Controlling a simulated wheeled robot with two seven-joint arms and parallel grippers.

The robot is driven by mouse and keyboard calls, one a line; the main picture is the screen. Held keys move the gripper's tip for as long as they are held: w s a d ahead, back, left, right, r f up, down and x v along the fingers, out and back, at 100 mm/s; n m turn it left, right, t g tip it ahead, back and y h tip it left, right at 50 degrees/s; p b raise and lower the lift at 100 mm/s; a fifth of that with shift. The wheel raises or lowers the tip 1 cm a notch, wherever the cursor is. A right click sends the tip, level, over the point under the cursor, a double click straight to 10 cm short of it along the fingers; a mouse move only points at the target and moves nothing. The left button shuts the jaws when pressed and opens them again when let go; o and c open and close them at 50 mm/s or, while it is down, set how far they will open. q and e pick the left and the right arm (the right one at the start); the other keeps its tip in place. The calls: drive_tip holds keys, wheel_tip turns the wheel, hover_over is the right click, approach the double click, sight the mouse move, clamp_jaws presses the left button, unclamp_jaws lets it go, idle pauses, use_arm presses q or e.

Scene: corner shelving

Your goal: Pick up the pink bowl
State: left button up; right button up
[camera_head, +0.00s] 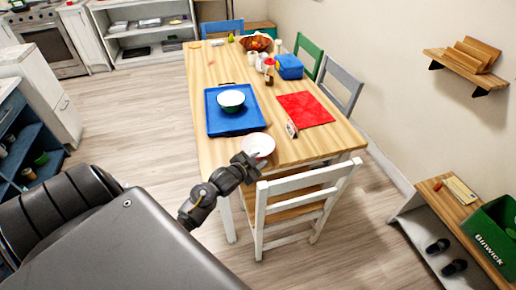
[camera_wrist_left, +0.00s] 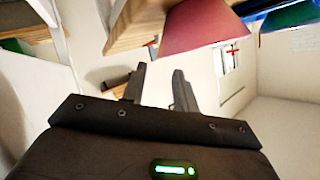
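The pink bowl (camera_head: 258,144), pale inside, stands upright at the near edge of the wooden table. Its pink outer side fills the top middle of the left wrist view (camera_wrist_left: 200,32). My left gripper (camera_head: 255,160) is at the near side of the bowl, by the table edge. In the left wrist view its two fingers (camera_wrist_left: 160,78) are apart with nothing between them, and the bowl shows above and beyond the fingertips. I cannot tell whether they touch it. My right gripper is not in view.
A blue tray (camera_head: 228,125) with a green-and-white bowl (camera_head: 231,99) lies just behind the pink bowl. A red mat (camera_head: 305,109) and a small card (camera_head: 291,129) are to the right. A white chair (camera_head: 300,187) stands close at the near table end.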

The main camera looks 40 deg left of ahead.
use_arm(q)
drive_tip(key=shift+p+x, duration=0.6)
drive_tip(key=shift+x, duration=2.45)
drive_tip(key=shift+s+f, duration=0.1)
clamp_jaws()
